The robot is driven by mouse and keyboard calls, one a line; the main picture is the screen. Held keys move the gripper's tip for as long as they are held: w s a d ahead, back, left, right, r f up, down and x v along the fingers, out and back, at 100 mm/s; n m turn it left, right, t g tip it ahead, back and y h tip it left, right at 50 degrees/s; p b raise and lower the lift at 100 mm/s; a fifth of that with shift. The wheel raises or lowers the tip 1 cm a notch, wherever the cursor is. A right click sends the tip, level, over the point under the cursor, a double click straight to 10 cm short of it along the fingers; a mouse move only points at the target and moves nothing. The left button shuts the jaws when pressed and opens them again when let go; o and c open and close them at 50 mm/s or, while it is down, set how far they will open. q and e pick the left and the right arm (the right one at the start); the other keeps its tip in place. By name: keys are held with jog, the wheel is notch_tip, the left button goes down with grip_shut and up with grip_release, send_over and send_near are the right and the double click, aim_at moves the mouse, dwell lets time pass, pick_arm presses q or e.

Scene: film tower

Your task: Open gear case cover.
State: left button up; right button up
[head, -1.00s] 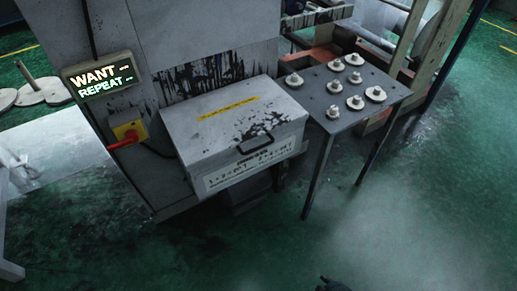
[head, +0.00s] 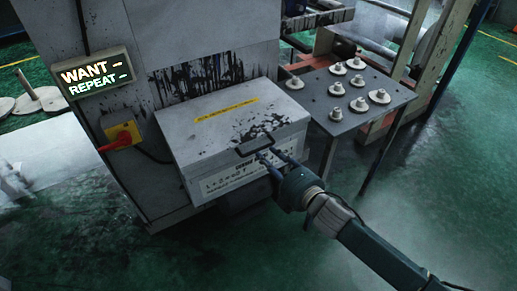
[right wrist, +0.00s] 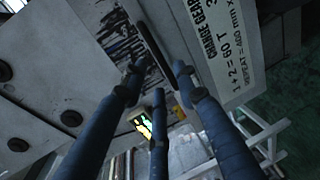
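The gear case (head: 205,175) is a grey box on the machine's front. Its cover (head: 205,125) is closed, with a yellow strip, black stains and a dark handle (head: 253,146) at the front edge. My right gripper (head: 268,158) reaches in from the lower right, with its fingertips just in front of the handle. In the right wrist view, the handle (right wrist: 156,50) lies at the gap between the spread fingertips (right wrist: 158,75). The fingers are apart and not closed on it; whether one touches it I cannot tell. My left gripper is out of view.
A dark table (head: 335,125) with several pale gears stands right of the case. A lit WANT/REPEAT display (head: 92,76) and a red-handled switch (head: 122,139) are on the left. The green floor (head: 430,215) at right is open.

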aim_at(259, 149)
jog(key=x, duration=0.7)
jog(key=shift+s, duration=0.1)
grip_shut()
